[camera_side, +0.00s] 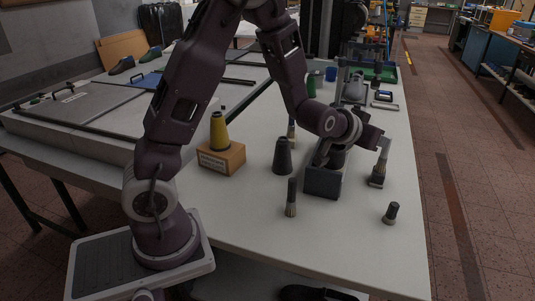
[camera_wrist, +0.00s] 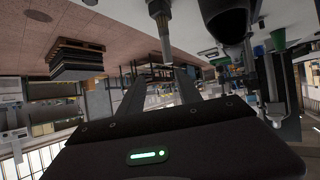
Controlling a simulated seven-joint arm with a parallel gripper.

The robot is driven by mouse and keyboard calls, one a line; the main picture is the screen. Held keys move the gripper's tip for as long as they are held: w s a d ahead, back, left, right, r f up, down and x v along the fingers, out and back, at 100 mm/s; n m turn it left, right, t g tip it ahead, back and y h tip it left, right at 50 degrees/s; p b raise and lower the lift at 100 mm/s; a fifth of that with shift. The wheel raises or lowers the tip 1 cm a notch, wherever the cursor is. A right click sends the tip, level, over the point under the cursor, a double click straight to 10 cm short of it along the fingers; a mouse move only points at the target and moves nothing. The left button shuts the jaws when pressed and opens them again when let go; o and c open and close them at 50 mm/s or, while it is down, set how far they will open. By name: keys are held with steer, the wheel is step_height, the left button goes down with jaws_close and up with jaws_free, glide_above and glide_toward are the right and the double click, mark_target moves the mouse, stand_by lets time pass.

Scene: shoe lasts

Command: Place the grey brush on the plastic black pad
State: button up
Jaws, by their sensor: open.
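A slim brush-like piece (camera_side: 384,152) with a light grey upper part stands upright near the table's right edge. Its dark lower part (camera_side: 376,181) could be its own foot or a black pad; I cannot tell. My gripper (camera_side: 378,140) is at its upper end, tilted down to the right. In the wrist view the open fingers (camera_wrist: 160,78) point at the end of this grey shaft (camera_wrist: 166,42), with its dark end at the top edge. Whether the fingers touch it is unclear. Another brush (camera_side: 291,198), dark-handled with greyish bristles down, stands nearer the front.
A dark box (camera_side: 322,184) stands left of the gripper, partly under my wrist. A dark cone (camera_side: 282,156), a yellow cone (camera_side: 219,132) on a wooden block (camera_side: 221,158) and a small dark-topped piece (camera_side: 391,213) stand nearby. The front table surface is clear.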

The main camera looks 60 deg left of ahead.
steer(key=s+d+r+m+g+h, duration=0.1)
steer(key=s+d+r+g+h, duration=0.2)
steer(key=s, duration=0.6)
steer(key=s+d+r+m, duration=0.1)
steer(key=s+d+r, duration=0.2)
steer(key=s+r, duration=0.45)
steer(key=s+f+m+g, duration=0.1)
steer(key=s+f+g, duration=0.1)
steer(key=s, duration=1.6)
steer(key=shift+s+d+f+m+g, duration=0.2)
steer(key=shift+d+f+m+g, duration=0.15)
steer(key=shift+g, duration=0.25)
